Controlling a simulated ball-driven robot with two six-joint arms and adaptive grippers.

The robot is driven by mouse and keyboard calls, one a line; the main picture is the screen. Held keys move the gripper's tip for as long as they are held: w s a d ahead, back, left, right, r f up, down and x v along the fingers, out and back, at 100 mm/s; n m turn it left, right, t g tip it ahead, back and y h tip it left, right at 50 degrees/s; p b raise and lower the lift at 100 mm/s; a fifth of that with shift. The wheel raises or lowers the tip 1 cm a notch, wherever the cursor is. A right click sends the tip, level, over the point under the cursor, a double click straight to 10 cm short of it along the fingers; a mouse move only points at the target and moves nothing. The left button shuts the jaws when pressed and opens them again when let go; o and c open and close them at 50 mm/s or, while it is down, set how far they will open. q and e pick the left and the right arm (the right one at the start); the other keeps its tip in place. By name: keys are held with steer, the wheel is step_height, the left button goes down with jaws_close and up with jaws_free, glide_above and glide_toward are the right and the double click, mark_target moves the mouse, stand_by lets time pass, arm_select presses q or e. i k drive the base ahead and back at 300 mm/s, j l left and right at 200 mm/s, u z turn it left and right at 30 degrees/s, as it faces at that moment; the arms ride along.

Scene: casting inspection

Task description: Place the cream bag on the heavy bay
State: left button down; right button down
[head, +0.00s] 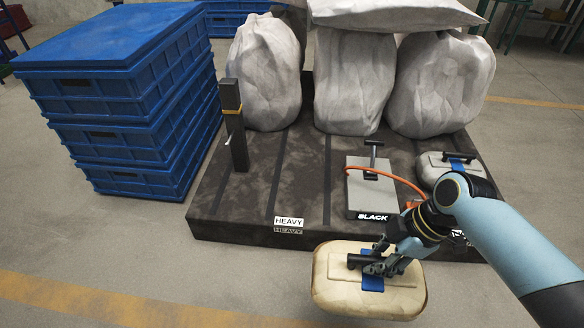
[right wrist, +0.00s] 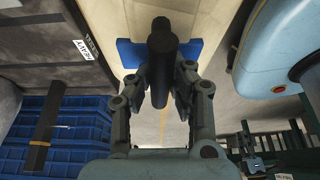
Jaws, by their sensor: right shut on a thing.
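The cream bag (head: 330,290) is a rounded block with a blue patch and a black bar handle on top. It hangs in front of the dark platform's front edge. My right gripper (head: 376,266) is shut on its handle; the handle (right wrist: 162,45) also shows between the fingers in the right wrist view. The heavy bay (head: 262,190) is the strip of platform behind the HEAVY label (head: 289,222). Its front part is bare, left of the grey block. My left gripper is not in view.
A dark post (head: 234,125) stands on the platform's left. A grey block (head: 372,190) with a handle, an orange hose and a BLACK label stands right of the bay. A pale bag (head: 440,168) lies farther right. Big white sacks (head: 265,75) fill the back. Blue crates (head: 130,110) stand left.

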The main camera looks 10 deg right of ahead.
mark_target(294, 187)
steer(key=i, duration=1.15)
